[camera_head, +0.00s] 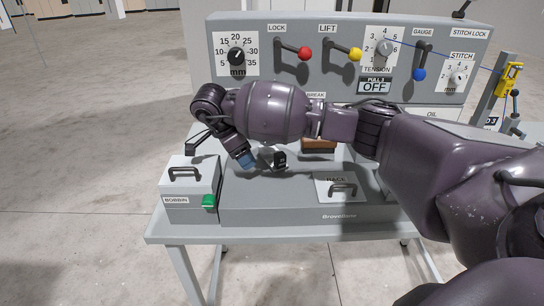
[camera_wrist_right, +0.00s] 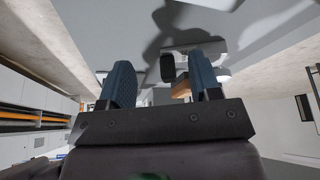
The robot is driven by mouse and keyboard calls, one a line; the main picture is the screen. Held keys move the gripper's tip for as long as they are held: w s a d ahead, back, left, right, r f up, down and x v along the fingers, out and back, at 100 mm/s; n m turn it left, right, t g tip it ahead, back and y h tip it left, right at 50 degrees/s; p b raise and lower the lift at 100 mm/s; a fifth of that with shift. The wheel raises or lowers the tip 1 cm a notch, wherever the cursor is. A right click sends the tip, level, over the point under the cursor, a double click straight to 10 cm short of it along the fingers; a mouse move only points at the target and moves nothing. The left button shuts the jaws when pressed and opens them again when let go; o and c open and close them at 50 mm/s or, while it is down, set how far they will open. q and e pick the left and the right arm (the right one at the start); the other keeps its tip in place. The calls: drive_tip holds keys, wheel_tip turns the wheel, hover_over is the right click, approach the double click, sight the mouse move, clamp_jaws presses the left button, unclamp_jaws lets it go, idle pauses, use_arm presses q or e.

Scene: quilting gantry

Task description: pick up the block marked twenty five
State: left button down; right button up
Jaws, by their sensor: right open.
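I cannot read a block marked twenty five in either view. A brown block-like thing (camera_head: 318,146) sits on the machine bed behind my right arm, partly hidden, with no readable mark. A brown piece (camera_wrist_right: 181,90) also shows beside a finger in the wrist view; I cannot tell if it is the same thing. My right gripper (camera_head: 245,160) hangs low over the left part of the bed, its blue finger pads pointing down. In the wrist view the right gripper (camera_wrist_right: 160,78) has its two fingers apart with nothing held between them. My left gripper is not in view.
A small black upright part (camera_head: 280,158) stands just right of the gripper. The bobbin box (camera_head: 188,188) with a handle and green tab is at left, the race cover (camera_head: 340,187) at right. A panel (camera_head: 280,85) of levers and dials rises behind.

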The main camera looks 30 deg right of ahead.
sight(278, 154)
drive_tip(key=d, duration=0.6)
drive_tip(key=s+d, duration=0.1)
drive_tip(key=d, duration=0.2)
drive_tip(key=shift+p, duration=0.4)
drive_tip(key=shift+x, duration=2.55)
drive_tip(key=shift+w, duration=0.1)
drive_tip(key=shift+c, duration=0.4)
clamp_jaws()
